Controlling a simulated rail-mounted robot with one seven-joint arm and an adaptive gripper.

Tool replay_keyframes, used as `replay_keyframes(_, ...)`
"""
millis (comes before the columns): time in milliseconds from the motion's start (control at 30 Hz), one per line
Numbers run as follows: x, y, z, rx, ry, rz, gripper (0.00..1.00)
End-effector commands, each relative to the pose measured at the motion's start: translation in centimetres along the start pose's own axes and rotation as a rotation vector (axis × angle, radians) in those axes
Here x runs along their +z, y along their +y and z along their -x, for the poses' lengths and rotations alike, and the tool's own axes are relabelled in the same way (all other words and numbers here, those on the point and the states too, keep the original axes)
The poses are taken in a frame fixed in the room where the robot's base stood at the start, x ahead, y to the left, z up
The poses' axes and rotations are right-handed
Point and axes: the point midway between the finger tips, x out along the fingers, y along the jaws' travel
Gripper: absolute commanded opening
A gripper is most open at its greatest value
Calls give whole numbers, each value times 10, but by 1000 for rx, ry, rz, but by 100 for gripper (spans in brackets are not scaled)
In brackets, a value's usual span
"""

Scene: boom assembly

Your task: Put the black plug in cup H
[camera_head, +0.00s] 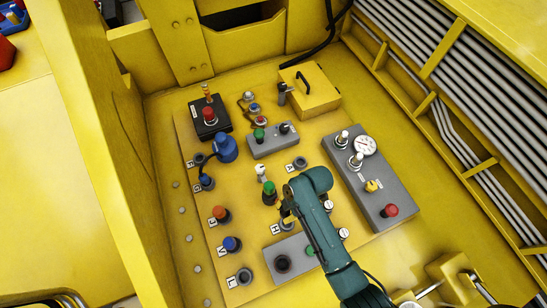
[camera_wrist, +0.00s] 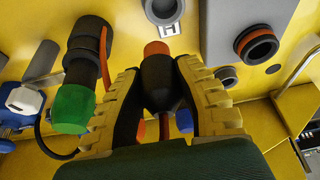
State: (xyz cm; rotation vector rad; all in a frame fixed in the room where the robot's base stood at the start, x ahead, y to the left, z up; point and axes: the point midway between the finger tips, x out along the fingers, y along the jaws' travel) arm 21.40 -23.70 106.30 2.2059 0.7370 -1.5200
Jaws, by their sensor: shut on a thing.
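In the wrist view my gripper (camera_wrist: 162,85) is shut on the black plug (camera_wrist: 158,75), which has a dark rounded body and an orange tip (camera_wrist: 157,48). The tip points toward the grey ring of cup H (camera_wrist: 164,10), which is cut off by the top edge. The H label (camera_wrist: 168,28) lies just below that cup. The plug appears apart from the cup. In the head view my gripper (camera_head: 287,212) is over the panel beside the H label (camera_head: 275,229). The plug and cup H are mostly hidden there.
A green-capped black connector (camera_wrist: 78,90) stands left of my fingers. A dark ring with a red inner band (camera_wrist: 257,47) sits on a grey box to the right. In the head view, orange (camera_head: 220,214) and blue (camera_head: 231,243) plugs stand left; a gauge box (camera_head: 365,180) stands right.

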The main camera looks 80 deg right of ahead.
Motion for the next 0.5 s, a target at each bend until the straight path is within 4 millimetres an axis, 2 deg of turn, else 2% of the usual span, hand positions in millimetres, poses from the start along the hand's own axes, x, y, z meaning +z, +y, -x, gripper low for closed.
replay_keyframes(33,-2,-9,12,1,-1,-10,0)
replay_keyframes(167,0,-11,16,10,-5,-18,0)
replay_keyframes(500,9,-10,-6,11,-8,-20,0)
